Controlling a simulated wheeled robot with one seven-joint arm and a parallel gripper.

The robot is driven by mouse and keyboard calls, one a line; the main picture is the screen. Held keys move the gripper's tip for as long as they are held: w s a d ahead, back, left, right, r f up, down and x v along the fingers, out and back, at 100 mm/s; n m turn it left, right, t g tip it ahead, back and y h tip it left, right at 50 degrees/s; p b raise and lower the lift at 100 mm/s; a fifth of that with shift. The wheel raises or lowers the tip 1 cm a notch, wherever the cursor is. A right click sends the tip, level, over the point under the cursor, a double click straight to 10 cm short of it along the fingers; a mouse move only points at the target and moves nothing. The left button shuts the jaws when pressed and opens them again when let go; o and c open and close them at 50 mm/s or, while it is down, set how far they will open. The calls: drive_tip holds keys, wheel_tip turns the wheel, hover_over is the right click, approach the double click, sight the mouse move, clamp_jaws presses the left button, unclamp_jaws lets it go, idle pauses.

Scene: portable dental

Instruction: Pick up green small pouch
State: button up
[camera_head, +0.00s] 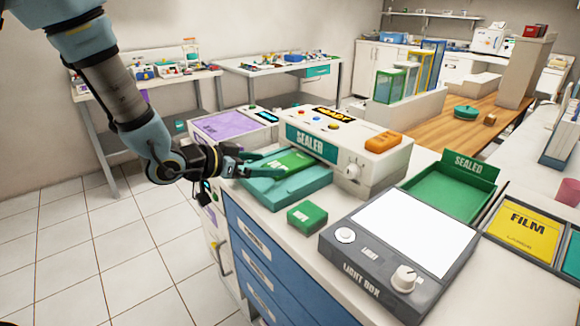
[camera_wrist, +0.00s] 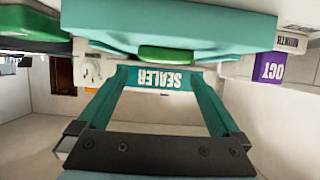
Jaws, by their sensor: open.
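The green pouch (camera_head: 291,162) is flat with pale lettering and lies on the teal tray (camera_head: 286,190) in front of the sealer (camera_head: 340,150). Its far end is at the sealer's slot. My gripper (camera_head: 264,162) is at the left side of the tray, its two teal fingers spread apart and pointing at the pouch. In the wrist view my gripper (camera_wrist: 165,78) is open with nothing between the fingers. That view is upside down, with the teal tray (camera_wrist: 170,25) at the top and a green edge (camera_wrist: 167,53), apparently the pouch, beyond the fingertips.
A small green block (camera_head: 307,216) sits on the counter in front of the tray. The light box (camera_head: 347,273) and a green SEALED bin (camera_head: 432,194) stand to the right. A purple-topped device (camera_head: 225,124) stands behind my gripper. Open floor is at the left.

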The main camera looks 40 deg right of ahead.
sight(292, 160)
drive_tip(key=shift+x, duration=0.9)
drive_tip(key=shift+w+r+p+x, duration=0.15)
drive_tip(key=shift+p+x, duration=0.4)
drive_tip(key=shift+x, duration=0.8)
drive_tip(key=shift+w+r+p+x, duration=0.15)
drive_tip(key=shift+p+x, duration=0.35)
drive_tip(key=shift+x, duration=0.85)
drive_tip(key=shift+d, duration=0.1)
drive_tip(key=c, duration=1.1)
drive_tip(key=shift+r, duration=0.2)
drive_tip(key=shift+c, duration=0.2)
